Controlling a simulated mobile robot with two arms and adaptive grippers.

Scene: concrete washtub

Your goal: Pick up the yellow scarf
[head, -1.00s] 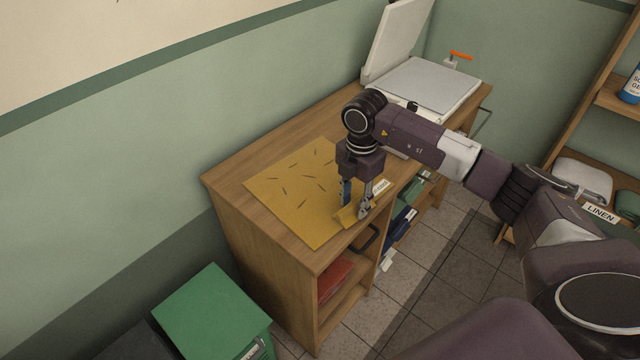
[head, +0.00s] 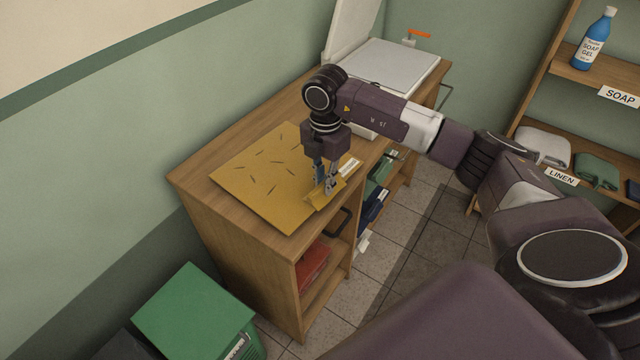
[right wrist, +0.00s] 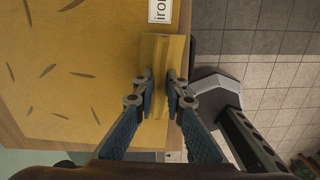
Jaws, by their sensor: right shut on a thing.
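The yellow scarf (head: 316,205) is a small folded strip at the front edge of the wooden cabinet top, beside a larger yellow sheet with dark marks. My right gripper (head: 325,188) points down over it, with its fingers shut on it. In the right wrist view the scarf (right wrist: 154,108) lies between the two fingertips (right wrist: 160,80), and a raised fold of it is pinched there. It appears to rest still on the top. My left gripper is not in view.
The marked yellow sheet (head: 262,177) covers the near part of the cabinet top (head: 200,172). A label (right wrist: 160,10) reading "iron" sits by the scarf. A white machine with a raised lid (head: 393,68) stands behind. A green box (head: 194,309) stands at lower left; shelves (head: 560,70) stand at right.

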